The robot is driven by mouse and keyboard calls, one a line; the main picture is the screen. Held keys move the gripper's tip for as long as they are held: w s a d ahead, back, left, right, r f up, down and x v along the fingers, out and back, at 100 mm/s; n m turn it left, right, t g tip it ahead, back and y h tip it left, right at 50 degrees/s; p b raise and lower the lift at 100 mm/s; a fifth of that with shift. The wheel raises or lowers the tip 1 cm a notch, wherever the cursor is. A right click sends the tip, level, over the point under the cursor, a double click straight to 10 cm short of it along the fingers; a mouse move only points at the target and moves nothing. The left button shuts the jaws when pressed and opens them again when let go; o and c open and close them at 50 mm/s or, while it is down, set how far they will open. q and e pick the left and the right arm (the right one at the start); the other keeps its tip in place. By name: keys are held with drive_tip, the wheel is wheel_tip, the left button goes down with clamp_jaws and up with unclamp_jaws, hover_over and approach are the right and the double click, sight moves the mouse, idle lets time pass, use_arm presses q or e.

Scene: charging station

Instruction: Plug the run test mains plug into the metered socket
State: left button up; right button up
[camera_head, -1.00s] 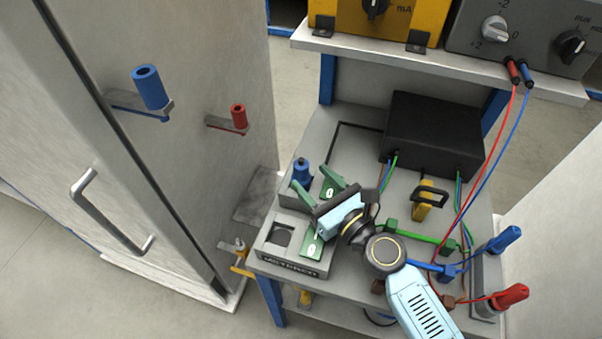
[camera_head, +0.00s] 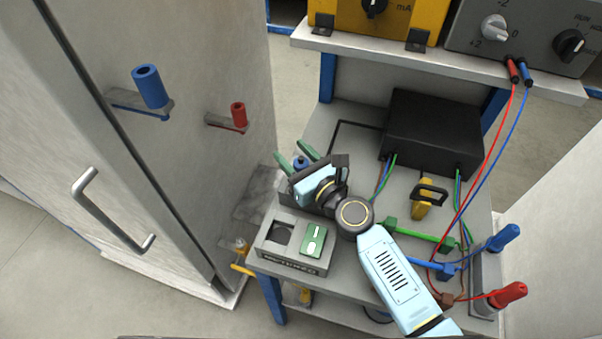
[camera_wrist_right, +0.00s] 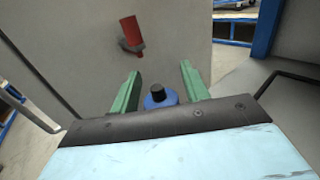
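The blue plug (camera_head: 299,162) with a dark top stands upright on the rear socket box and is partly hidden by my right gripper. The right wrist view shows it (camera_wrist_right: 160,97) between and beyond the two green fingers. My right gripper (camera_head: 295,154) is open, its fingers apart around the line to the plug; no contact is visible. Its fingers also show in the wrist view (camera_wrist_right: 160,70). The metered socket (camera_head: 279,234) is a dark square recess in the front grey box, clear of the gripper. A green switch (camera_head: 313,239) sits beside it. My left gripper is not in view.
A black box (camera_head: 433,132) with cables stands behind on the bench. A yellow piece with a black handle (camera_head: 428,199) and blue and red plugs (camera_head: 504,238) are at right. A grey cabinet (camera_head: 150,200) with blue and red pegs stands close at left.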

drive_tip(key=c, duration=0.8)
